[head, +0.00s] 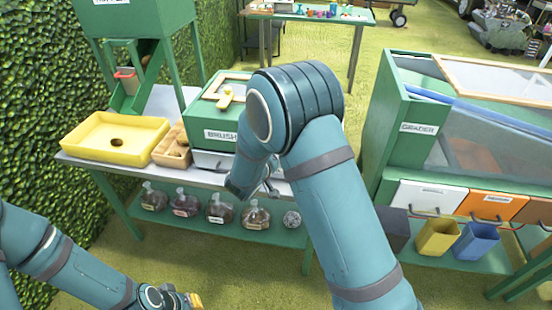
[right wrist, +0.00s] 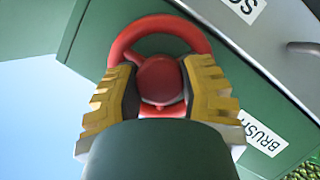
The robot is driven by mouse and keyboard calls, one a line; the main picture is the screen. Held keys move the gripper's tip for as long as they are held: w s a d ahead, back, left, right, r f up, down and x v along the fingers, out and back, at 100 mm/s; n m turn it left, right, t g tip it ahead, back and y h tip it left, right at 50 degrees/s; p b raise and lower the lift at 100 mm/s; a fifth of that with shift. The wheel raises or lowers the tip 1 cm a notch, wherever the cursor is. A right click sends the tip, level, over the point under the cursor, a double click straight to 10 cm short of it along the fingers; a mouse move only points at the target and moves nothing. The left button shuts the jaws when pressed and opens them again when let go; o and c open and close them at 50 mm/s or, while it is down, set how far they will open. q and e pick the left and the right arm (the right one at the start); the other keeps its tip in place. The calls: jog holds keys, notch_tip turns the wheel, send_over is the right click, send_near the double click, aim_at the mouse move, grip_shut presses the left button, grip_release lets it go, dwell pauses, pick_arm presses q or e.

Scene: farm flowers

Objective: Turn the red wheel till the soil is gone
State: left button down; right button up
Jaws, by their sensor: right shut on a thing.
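The red wheel (right wrist: 162,80) is on the green side of the brush machine in the right wrist view. My right gripper (right wrist: 162,70) is shut on it, with a yellow-padded finger on each side of its round hub. In the head view my right arm hides the wheel. The green brush machine (head: 218,112), labelled BRUSH, stands on the grey bench, with a small yellow piece on its top. I cannot make out any soil on it. My left gripper (head: 190,300) is low at the bottom edge of the head view, away from the bench; its fingers are too small to read.
A yellow tray (head: 88,144) and a wooden box (head: 172,155) stand left of the machine. Several glass jars (head: 221,207) line the lower shelf. A green GRADER machine (head: 416,165) stands to the right, above grey, yellow and blue bins. A hedge borders the left.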

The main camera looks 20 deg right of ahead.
jog(key=shift+d+r+m, duration=0.1)
jog(key=shift+m, duration=0.2)
jog(key=o, duration=1.2)
jog(key=v, duration=1.2)
